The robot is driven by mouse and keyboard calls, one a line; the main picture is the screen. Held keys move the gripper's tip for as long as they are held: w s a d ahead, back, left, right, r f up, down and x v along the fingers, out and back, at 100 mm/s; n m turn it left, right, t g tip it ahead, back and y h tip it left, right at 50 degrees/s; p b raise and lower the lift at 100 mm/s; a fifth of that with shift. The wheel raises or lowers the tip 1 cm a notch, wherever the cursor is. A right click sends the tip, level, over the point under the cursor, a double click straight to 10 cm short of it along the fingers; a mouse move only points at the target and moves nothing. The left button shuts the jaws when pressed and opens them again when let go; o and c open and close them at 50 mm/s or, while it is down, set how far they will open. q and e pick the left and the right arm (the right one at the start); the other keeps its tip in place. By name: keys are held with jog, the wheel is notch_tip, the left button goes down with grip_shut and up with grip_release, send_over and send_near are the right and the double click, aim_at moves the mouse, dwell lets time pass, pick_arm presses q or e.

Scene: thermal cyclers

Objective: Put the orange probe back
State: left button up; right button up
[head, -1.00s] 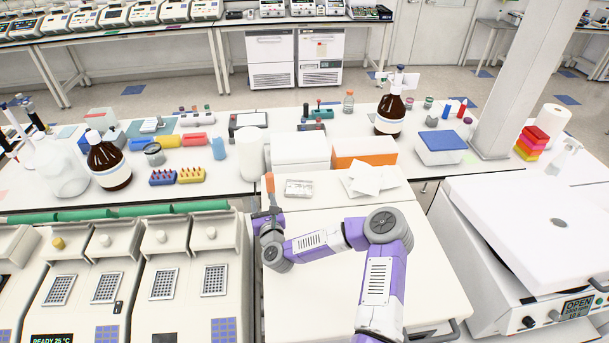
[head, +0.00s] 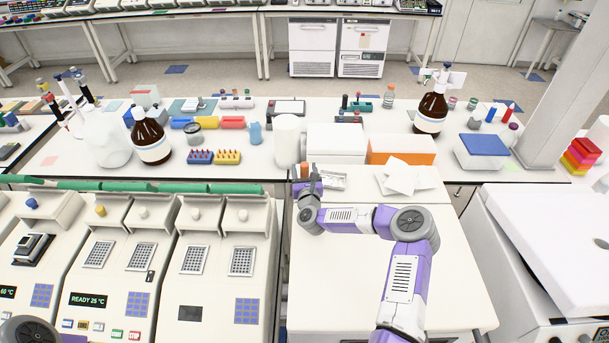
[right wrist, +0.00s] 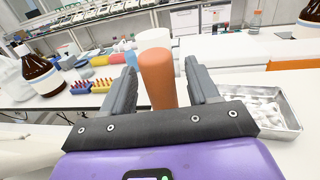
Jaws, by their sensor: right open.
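The orange probe (right wrist: 157,78) stands upright between the fingers of my right gripper (right wrist: 160,88) in the right wrist view. The fingers are open, with a visible gap on each side of the probe. Its lower end is hidden behind the gripper body. In the head view my right gripper (head: 309,184) is at the left end of the white surface, just left of a small metal tray; only a little of the probe shows there. My left gripper is not in view.
The metal tray (right wrist: 266,108) with small white pieces lies close to the right finger. A white cylinder (head: 287,140) and white box (head: 336,143) stand behind. Thermal cyclers (head: 120,265) fill the left front. A brown bottle (head: 151,137) stands on the back bench.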

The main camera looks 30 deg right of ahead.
jog(key=shift+r, duration=0.1)
grip_shut()
